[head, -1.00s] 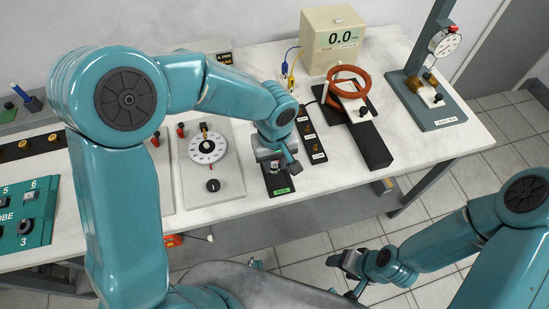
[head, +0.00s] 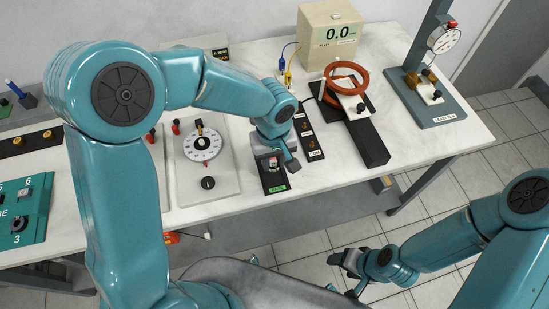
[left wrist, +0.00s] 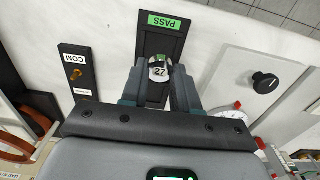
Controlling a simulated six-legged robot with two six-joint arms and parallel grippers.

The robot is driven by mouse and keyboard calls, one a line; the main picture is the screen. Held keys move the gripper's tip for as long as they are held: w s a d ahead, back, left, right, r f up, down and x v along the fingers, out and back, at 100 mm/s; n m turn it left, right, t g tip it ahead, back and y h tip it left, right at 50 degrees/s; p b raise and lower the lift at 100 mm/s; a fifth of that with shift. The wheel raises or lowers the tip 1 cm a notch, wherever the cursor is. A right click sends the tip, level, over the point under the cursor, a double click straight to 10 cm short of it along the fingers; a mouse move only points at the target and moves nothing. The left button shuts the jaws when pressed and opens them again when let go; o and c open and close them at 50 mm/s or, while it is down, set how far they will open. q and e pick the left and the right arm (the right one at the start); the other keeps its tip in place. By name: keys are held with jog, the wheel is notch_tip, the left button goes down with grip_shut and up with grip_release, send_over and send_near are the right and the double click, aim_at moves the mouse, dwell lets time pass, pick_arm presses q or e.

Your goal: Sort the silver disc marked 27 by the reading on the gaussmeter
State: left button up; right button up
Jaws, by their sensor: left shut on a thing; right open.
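The silver disc marked 27 (left wrist: 158,70) is between the fingertips of my left gripper (left wrist: 157,78), which is shut on it. In the left wrist view they are over the dark tray (left wrist: 180,44) with a green PASS label (left wrist: 165,22). I cannot tell whether the disc touches the tray. In the head view my left gripper (head: 270,161) is over the same tray (head: 264,180), partly covering it. The gaussmeter (head: 332,40), a cream box at the back, reads 0.0. My right gripper (head: 345,268) is open and empty, in front of the table.
A black strip with brass terminals (head: 308,135) is just right of the tray. Red coil rings (head: 350,75) stand on a black base behind it. A dial panel (head: 205,180) is to the left. A gauge stand (head: 436,100) is at the right. White table top is bare near the front right.

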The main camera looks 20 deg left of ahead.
aim_at(274, 176)
pick_arm(q)
jog(key=shift+f+b, duration=2.1)
jog(key=shift+f, duration=0.35)
jog(key=shift+f, duration=0.2)
jog(key=o, duration=1.1)
jog(key=shift+c, duration=0.2)
jog(key=shift+c, duration=0.4)
jog(key=c, duration=0.4)
jog(key=shift+c, duration=0.2)
jog(key=shift+r, duration=0.15)
